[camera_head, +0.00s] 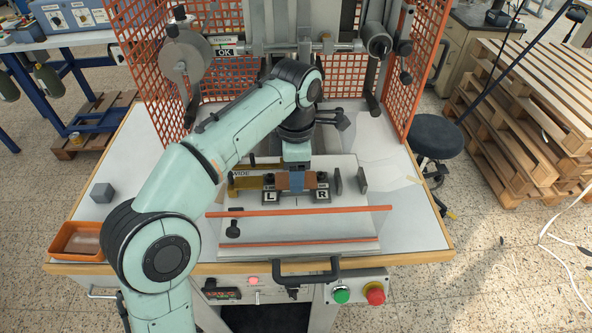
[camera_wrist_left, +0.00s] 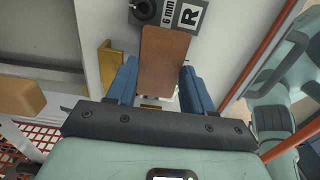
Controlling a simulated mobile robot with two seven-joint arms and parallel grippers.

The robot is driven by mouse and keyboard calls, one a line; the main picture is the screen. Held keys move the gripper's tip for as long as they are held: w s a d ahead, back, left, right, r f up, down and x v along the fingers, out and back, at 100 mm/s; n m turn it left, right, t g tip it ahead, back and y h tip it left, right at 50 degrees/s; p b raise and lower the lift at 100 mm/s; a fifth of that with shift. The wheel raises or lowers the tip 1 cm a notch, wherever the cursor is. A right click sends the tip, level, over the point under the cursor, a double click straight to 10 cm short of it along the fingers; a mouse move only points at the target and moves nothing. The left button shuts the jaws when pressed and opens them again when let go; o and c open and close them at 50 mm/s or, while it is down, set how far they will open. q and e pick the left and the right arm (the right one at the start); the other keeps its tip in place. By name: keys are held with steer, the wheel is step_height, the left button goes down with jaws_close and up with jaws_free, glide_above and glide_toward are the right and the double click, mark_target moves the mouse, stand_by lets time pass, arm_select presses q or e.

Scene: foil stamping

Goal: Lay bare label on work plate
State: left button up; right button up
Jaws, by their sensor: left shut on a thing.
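My left gripper (camera_head: 297,186) is shut on a brown rectangular label (camera_wrist_left: 165,62), held between its blue fingers in the left wrist view. In the head view, the label's brown ends (camera_head: 282,181) show on both sides of the fingers. The label is over or on the pale work plate (camera_head: 345,190), between or just above the blocks marked L (camera_head: 271,197) and R (camera_head: 322,195). I cannot tell whether it touches the plate. In the left wrist view its far end is close to the R block (camera_wrist_left: 188,14). My right gripper is not in view.
An orange rail (camera_head: 300,211) crosses in front of the plate. A gold gauge marked WIDE (camera_head: 243,183) lies left of the label. The press frame and orange mesh guards (camera_head: 421,60) stand behind. An orange tray (camera_head: 78,241) and a grey cube (camera_head: 102,193) are at left.

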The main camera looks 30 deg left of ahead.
arm_select(q)
steer(key=shift+f, duration=0.15)
steer(key=o, duration=0.7)
step_height(320, 180, up, 12)
steer(key=p, duration=0.4)
steer(key=shift+r+p, duration=0.2)
steer(key=shift+p, duration=0.2)
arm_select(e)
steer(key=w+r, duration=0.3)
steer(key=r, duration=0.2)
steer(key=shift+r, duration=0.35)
arm_select(q)
steer(key=shift+f, duration=0.1)
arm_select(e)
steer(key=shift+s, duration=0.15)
